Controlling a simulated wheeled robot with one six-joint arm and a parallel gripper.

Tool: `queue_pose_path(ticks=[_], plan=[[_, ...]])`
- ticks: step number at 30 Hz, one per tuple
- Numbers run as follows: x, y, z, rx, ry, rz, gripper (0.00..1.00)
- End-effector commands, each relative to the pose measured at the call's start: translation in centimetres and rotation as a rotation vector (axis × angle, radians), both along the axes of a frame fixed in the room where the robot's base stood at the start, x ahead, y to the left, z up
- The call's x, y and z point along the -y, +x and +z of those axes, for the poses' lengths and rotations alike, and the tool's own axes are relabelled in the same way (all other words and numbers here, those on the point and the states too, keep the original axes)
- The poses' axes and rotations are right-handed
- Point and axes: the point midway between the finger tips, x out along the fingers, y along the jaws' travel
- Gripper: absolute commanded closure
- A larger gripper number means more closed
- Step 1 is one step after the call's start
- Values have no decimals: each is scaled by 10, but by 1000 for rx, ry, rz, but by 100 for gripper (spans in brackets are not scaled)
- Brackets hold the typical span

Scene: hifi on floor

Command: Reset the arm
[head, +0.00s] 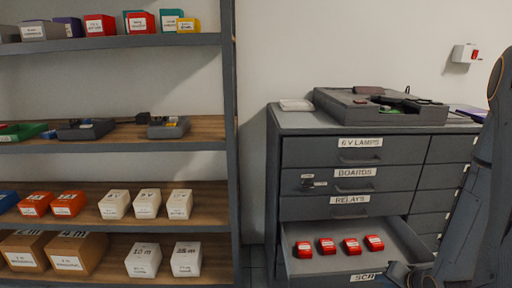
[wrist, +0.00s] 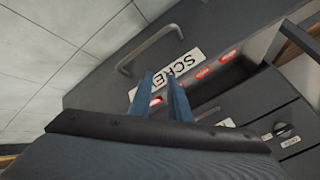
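My arm (head: 475,190) stands at the right edge of the head view, in front of the grey cabinet. My gripper (head: 408,272) is low at the bottom right, by the front corner of an open drawer (head: 419,254); it is partly cut off there. In the wrist view my gripper (wrist: 161,73) shows two blue-grey fingers with a gap between them and nothing held. The fingers point toward the drawer front with its "SCRE" label (wrist: 182,66). Whether they touch the drawer cannot be told.
Several red boxes (head: 327,246) sit in a row in the open drawer. The cabinet (head: 272,170) has shut drawers above it, and a grey tray-like unit (head: 375,107) on top. Shelves (head: 120,145) with boxes stand at the left. A wall switch (head: 464,54) is at the upper right.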

Motion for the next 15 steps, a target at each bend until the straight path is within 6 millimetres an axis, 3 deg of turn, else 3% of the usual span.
queue_pose_path(ticks=[1,8,15], plan=[[-7,3,23,-38,-52,40,83],[-42,-9,96,-242,-229,193,83],[-104,-50,179,-433,-315,366,83]])
